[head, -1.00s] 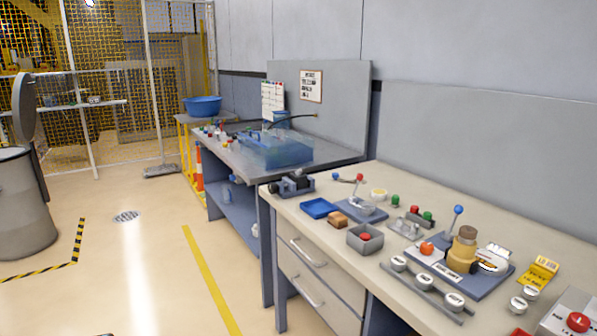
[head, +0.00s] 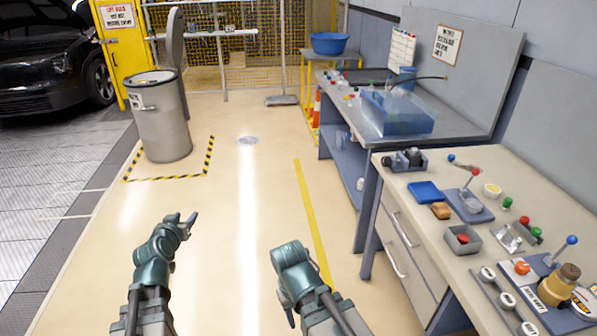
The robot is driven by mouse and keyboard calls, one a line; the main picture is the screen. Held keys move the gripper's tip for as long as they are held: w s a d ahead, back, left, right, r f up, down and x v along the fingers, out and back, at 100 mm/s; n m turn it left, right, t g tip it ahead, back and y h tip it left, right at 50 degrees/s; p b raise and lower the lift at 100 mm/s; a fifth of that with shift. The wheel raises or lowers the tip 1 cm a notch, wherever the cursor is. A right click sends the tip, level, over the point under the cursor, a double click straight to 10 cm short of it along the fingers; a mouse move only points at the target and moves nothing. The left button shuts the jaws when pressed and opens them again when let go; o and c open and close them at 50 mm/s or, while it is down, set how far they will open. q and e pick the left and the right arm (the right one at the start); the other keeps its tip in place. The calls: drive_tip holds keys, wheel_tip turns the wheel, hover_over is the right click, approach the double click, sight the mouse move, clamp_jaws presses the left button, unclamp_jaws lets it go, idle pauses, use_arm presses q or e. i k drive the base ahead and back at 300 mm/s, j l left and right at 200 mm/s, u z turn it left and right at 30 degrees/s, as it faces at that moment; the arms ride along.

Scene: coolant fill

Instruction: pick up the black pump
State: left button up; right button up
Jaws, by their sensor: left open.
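A small dark object (head: 413,156) sits in a grey holder at the far left end of the cream-topped bench in the head view. It may be the black pump, but it is too small to be sure. My left gripper (head: 183,219) is open and empty above the bare floor, well left of the bench and apart from everything on it. My right arm shows at the bottom middle, left of the bench drawers, with its gripper not visible.
A grey bin (head: 160,118) stands at left. Floor between is clear.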

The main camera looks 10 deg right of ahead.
sight(414, 155)
drive_tip(key=i+j+z, duration=0.1)
drive_tip(key=z, duration=1.4)
drive_tip(key=i+j+z, duration=0.2)
drive_tip(key=j+z, duration=0.2)
drive_tip(key=j, duration=0.15)
drive_tip(key=i+j+z, duration=0.1)
drive_tip(key=j+z, duration=0.35)
drive_tip(key=j, duration=0.15)
drive_tip(key=j+z, duration=0.4)
drive_tip(key=j, duration=0.8)
drive_tip(key=k+j+z, duration=0.1)
drive_tip(key=j, duration=1.1)
drive_tip(key=k+z, duration=0.05)
